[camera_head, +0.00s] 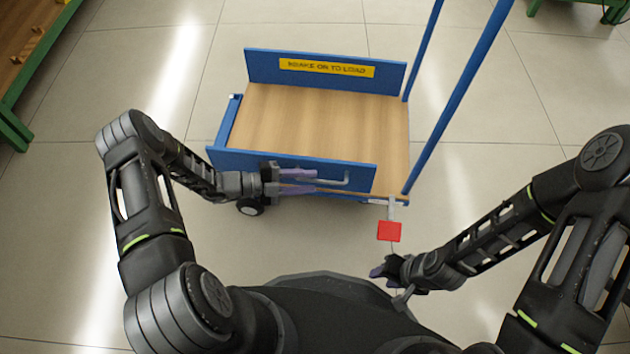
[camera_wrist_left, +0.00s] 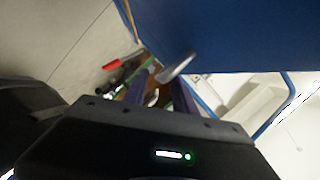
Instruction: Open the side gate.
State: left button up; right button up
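The trolley has a wooden deck (camera_head: 320,120) with blue sides. The side gate (camera_head: 240,160) is the blue panel along its near edge. It looks upright and also fills the upper part of the left wrist view (camera_wrist_left: 230,30). A grey bar handle (camera_head: 345,181) is on its outer face, and it shows in the left wrist view (camera_wrist_left: 178,66). My left gripper (camera_head: 302,181) is at the handle's left end, its purple fingers apart. I cannot tell whether the handle lies between them. My right gripper (camera_head: 380,271) is low, near my body, apart from the gate; its finger opening is unclear.
A red plate (camera_head: 389,231) on a lever sticks out at the trolley's near right corner, just above my right gripper. A blue push frame (camera_head: 458,100) rises at the right. The far panel bears a yellow label (camera_head: 326,67). Open tiled floor surrounds the trolley.

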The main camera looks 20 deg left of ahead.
pick_arm(q)
jog(key=shift+x, duration=1.35)
grip_shut()
dwell(0.4)
